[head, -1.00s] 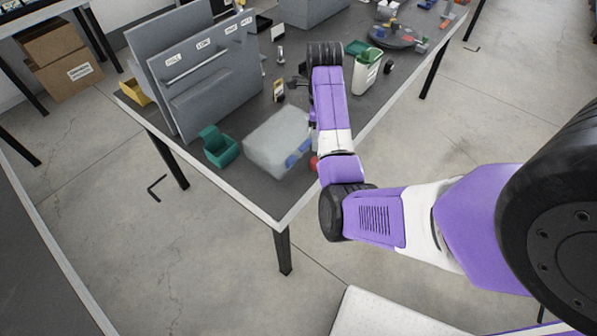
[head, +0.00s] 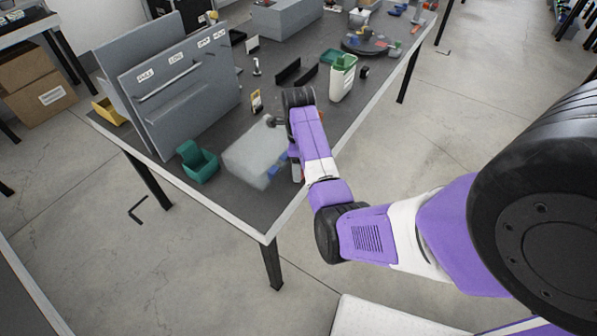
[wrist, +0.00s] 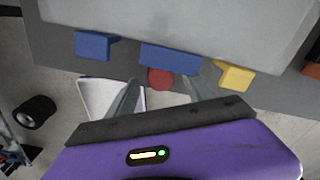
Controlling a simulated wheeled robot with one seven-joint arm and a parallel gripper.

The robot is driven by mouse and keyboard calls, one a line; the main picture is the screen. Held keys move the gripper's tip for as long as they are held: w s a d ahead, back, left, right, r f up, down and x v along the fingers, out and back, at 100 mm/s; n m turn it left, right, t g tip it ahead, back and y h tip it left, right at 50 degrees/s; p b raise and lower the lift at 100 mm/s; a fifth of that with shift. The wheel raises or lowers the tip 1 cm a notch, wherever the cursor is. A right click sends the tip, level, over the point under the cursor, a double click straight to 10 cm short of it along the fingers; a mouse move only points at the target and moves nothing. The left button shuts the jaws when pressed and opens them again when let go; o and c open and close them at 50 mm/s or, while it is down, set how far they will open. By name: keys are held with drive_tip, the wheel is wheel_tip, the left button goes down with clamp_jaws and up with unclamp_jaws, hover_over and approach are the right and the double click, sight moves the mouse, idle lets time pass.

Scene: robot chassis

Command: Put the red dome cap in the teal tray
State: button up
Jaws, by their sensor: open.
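The red dome cap (wrist: 160,79) shows in the wrist view as a small round red shape in front of a blue block, between the fingertips in the picture. My gripper (wrist: 159,85) is open, with one finger on each side of the cap in that view. I cannot tell how far the fingertips are from it. In the head view my arm hides most of the gripper, and I cannot make out the cap clearly. A teal open tray (head: 199,170) stands near the table's left front edge, left of a pale translucent box.
The pale translucent box (head: 252,152) lies between the tray and my arm. Blue blocks (wrist: 94,45) and a yellow block (wrist: 236,77) stand along its edge. A grey panel rack (head: 185,105) stands behind the tray. A white-and-green container (head: 343,78) stands farther back.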

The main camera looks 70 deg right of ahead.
drive_tip(key=shift+f, duration=1)
clamp_jaws()
drive_tip(key=shift+r, duration=0.2)
